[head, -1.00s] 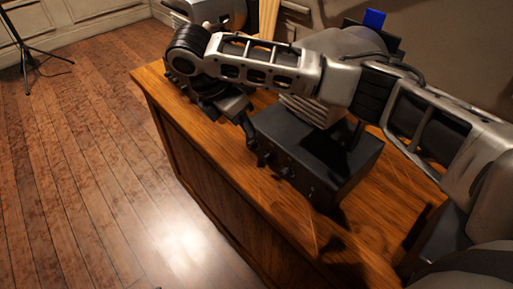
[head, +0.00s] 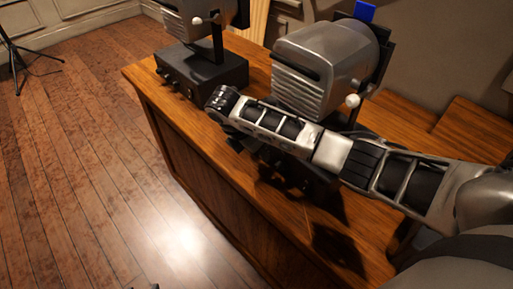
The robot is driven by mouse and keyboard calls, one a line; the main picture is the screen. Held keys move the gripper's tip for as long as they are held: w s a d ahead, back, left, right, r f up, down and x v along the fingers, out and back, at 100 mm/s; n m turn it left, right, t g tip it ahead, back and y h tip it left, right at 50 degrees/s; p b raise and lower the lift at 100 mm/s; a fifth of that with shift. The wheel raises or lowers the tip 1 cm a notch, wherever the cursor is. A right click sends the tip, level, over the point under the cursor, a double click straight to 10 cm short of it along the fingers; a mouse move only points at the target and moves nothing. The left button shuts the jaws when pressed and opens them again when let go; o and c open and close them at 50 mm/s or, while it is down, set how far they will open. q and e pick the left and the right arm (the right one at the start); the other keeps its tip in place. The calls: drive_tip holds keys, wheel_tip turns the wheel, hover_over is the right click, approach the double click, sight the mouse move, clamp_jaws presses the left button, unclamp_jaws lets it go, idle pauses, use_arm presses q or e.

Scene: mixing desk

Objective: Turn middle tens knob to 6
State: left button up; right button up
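The middle device on the wooden desk has a ribbed silver head (head: 325,65) above a black base box (head: 318,188). My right arm crosses in front of it from the right and hides much of the box. The box front lies in deep shadow, so its tens knob and setting cannot be made out. My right gripper (head: 238,143) hangs below the wrist at the left end of the box, small and dark. Its fingers are not clear, and I cannot tell whether it touches a knob.
A second black box (head: 205,72) with front knobs and a silver head stands to the left on the desk (head: 190,145). White balls on short stems stick out beside the heads.

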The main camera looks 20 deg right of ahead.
drive_tip(key=shift+d+f, duration=0.1)
drive_tip(key=shift+f, duration=0.15)
clamp_jaws()
drive_tip(key=t, duration=0.1)
drive_tip(key=t+y, duration=0.1)
drive_tip(key=t, duration=0.1)
drive_tip(key=shift+s+d+m, duration=0.15)
drive_tip(key=shift+s+m, duration=0.15)
drive_tip(key=shift+s, duration=0.05)
drive_tip(key=shift+s+f+m+t+y, duration=0.15)
drive_tip(key=shift+m+t+y, duration=0.1)
drive_tip(key=shift+t, duration=0.55)
drive_tip(key=shift+s+r+m+t+y, duration=0.15)
drive_tip(key=shift+t+y, duration=0.1)
drive_tip(key=shift+t, duration=0.55)
drive_tip(key=shift+d+f, duration=0.1)
